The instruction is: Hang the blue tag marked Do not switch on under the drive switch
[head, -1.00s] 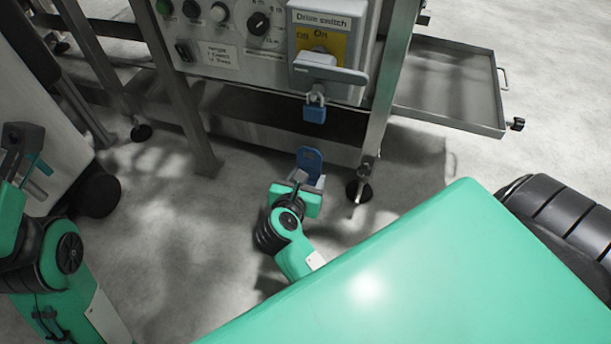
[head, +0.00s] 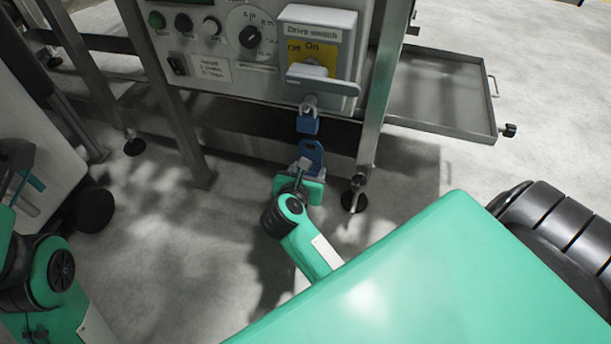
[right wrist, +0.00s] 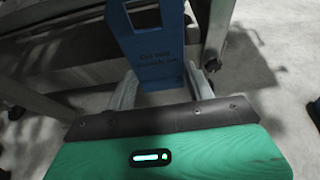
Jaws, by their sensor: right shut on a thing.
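The drive switch (head: 318,60) is on the grey control panel, with a yellow On/Off plate and a grey handle (head: 322,80) lying across it. A blue padlock (head: 308,122) hangs by its shackle below the handle. My right gripper (head: 303,172) is shut on the blue tag (head: 312,153), just below the padlock. I cannot tell whether tag and padlock touch. My left gripper (head: 18,165) is at the left edge; its fingertips are unclear.
The panel also carries buttons, a dial (head: 249,35) and a small black switch (head: 178,65). A metal frame leg (head: 378,110) stands right of the drive switch. A grey tray (head: 440,95) juts out at right. The floor below is open.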

